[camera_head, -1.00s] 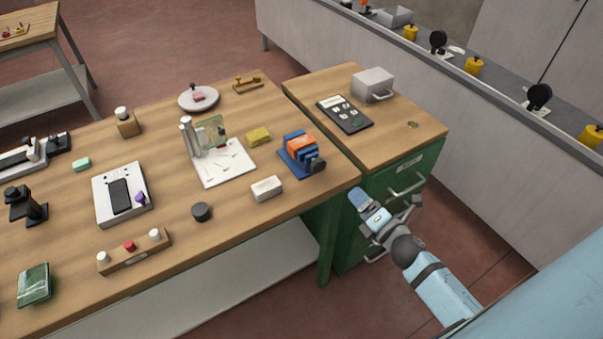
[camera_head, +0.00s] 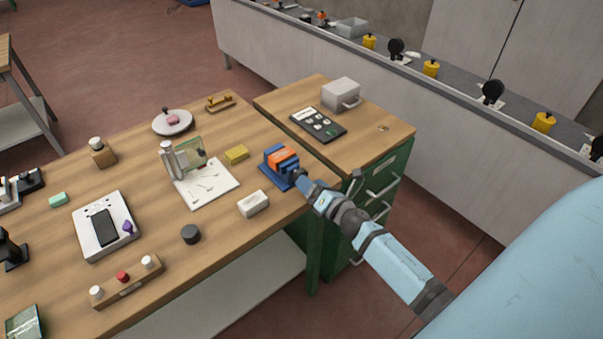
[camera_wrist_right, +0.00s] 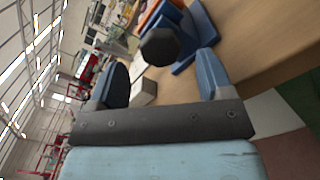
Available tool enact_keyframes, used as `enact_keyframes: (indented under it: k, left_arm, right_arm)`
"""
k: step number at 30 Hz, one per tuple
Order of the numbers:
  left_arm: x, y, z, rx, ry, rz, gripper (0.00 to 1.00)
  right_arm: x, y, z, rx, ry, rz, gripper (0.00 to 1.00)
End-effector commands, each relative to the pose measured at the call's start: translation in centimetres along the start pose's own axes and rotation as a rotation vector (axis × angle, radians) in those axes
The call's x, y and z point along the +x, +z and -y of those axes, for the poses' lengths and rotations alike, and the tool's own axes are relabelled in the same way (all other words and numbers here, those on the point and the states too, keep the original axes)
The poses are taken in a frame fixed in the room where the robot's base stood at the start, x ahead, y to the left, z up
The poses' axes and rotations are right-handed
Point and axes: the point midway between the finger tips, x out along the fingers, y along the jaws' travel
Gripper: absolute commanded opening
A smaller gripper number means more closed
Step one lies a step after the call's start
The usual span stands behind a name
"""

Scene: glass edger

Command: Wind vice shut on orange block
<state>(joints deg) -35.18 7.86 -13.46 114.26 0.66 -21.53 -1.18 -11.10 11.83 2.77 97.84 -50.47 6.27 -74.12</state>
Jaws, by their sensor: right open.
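The blue vice (camera_head: 279,171) stands near the right end of the wooden bench, with the orange block (camera_head: 284,154) between its jaws. Whether the jaws touch the block cannot be told. My right gripper (camera_head: 303,182) is at the vice's near right side, partly covering its dark knob. In the right wrist view, the open right gripper (camera_wrist_right: 163,80) has its blue fingers on either side of the dark knob (camera_wrist_right: 159,46), which sits just beyond the fingertips; contact is not clear. The vice (camera_wrist_right: 193,35) shows behind the knob. My left gripper is out of view.
A white block (camera_head: 253,204) and a yellow sponge-like block (camera_head: 236,154) lie near the vice. A white board with a glass piece (camera_head: 207,184) is to its left. The green cabinet (camera_head: 395,165) stands right of the bench, close to my right arm.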

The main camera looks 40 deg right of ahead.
Motion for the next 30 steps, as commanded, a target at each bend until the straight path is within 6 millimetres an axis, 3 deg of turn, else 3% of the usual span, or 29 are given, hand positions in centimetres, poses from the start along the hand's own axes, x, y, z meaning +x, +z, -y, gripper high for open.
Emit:
enact_keyframes:
  k: [3,7,19,20,26,30]
  left_arm:
    - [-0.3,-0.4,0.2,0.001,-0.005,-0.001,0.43]
    - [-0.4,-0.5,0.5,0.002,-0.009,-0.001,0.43]
    - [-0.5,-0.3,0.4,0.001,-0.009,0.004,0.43]
    - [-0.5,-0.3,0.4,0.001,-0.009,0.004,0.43]
    - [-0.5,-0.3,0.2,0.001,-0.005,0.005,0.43]
    - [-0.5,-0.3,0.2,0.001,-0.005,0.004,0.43]
  right_arm:
    - [2.2,0.1,-0.2,0.001,0.000,0.001,0.73]
    - [3.6,0.1,-0.1,0.002,-0.001,0.000,0.73]
    - [4.4,-0.1,0.0,0.002,-0.001,0.000,0.73]
    - [4.4,-0.1,0.0,0.002,-0.001,0.000,0.71]
    - [4.4,-0.1,0.0,0.002,-0.001,0.000,0.25]
    - [4.4,-0.1,0.0,0.003,-0.001,0.000,0.24]
